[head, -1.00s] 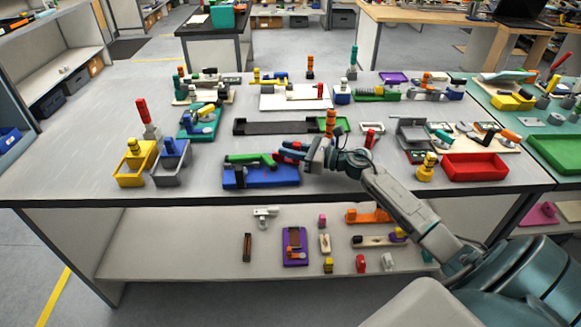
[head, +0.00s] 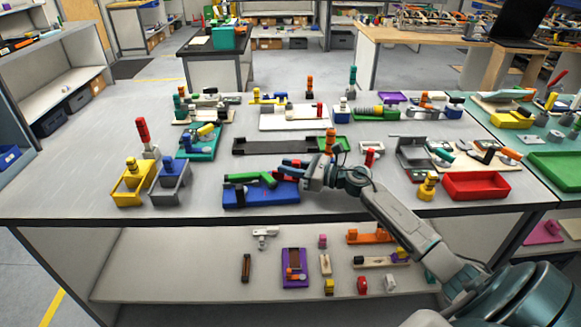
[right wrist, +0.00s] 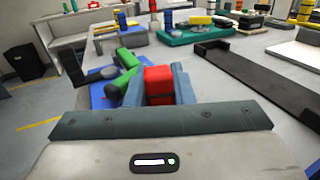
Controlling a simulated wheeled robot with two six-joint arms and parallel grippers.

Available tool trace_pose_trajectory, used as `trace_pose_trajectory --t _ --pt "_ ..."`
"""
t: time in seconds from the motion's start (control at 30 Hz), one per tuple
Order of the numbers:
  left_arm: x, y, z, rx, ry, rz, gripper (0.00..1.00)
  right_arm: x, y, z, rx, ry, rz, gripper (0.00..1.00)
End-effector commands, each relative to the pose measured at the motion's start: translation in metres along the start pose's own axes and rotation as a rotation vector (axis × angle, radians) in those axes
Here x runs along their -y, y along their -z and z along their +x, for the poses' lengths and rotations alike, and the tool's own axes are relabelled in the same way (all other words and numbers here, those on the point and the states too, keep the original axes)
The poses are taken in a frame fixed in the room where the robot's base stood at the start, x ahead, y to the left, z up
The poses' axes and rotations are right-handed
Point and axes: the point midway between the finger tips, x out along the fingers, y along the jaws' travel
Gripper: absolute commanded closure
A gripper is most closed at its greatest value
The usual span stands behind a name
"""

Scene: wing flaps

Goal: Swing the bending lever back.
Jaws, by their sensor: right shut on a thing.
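A bending tool with a blue base (head: 262,196) lies near the front edge of the table, left of my right gripper. A green bar (head: 243,177) lies across its top; it also shows in the right wrist view (right wrist: 121,84). My right gripper (head: 291,166) reaches in from the right at the base's right end. In the right wrist view, its fingers (right wrist: 158,92) are shut on a red block-shaped grip (right wrist: 158,80), which seems to be the lever's handle. The lever's joint to the base is hidden. My left gripper is out of view.
A long black tray (head: 275,145) lies behind the tool, with an orange-handled piece (head: 330,141) at its right end. Yellow (head: 133,187) and grey (head: 170,185) bins stand left. A red tray (head: 478,185) lies right. Bare tabletop lies between the bins and the tool.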

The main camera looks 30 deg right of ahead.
Motion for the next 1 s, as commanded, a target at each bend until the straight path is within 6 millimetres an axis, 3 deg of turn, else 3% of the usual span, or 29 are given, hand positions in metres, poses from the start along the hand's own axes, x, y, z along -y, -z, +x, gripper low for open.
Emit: trace_pose_trajectory --t 0.43,0.47,0.57,1.0 --pt "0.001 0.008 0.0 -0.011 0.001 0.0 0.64 0.0 -0.002 0.001 0.005 0.0 0.0 1.0" --pt "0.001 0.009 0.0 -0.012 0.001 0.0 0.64 0.0 -0.002 0.001 0.005 0.0 0.0 0.77" --pt "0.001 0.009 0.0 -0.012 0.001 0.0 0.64 0.0 -0.002 0.001 0.004 0.0 0.0 0.58" --pt "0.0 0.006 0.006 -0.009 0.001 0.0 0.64 0.0 0.002 -0.01 -0.001 0.0 -0.002 0.58"
